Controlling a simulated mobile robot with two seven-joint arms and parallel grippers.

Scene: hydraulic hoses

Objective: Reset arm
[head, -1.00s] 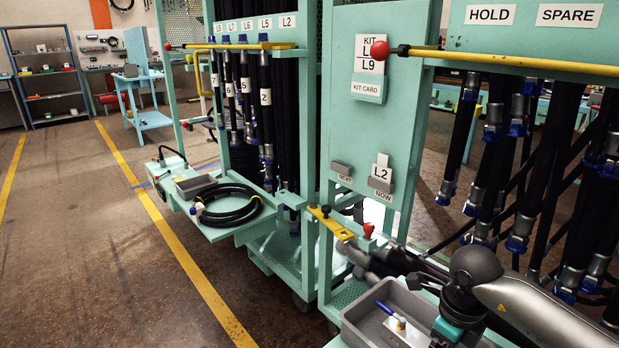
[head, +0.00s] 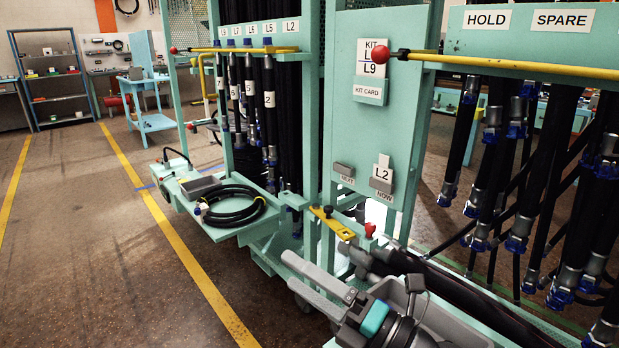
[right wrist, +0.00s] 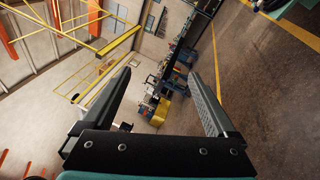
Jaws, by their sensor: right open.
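My right gripper (head: 287,270) reaches in at the bottom middle of the head view, its two grey fingers pointing up and left. It is open, with nothing between the fingers. In the right wrist view the two fingers (right wrist: 160,76) stand wide apart, with only the far room between them. My left gripper is not in the head view.
A grey tray (head: 455,327) lies behind my right wrist and is partly hidden. A coiled black hose (head: 232,208) lies on the cart's side shelf. A yellow latch bar (head: 332,222) sticks out near my fingers. Hanging hoses (head: 495,160) fill the right. Open floor (head: 90,260) lies left.

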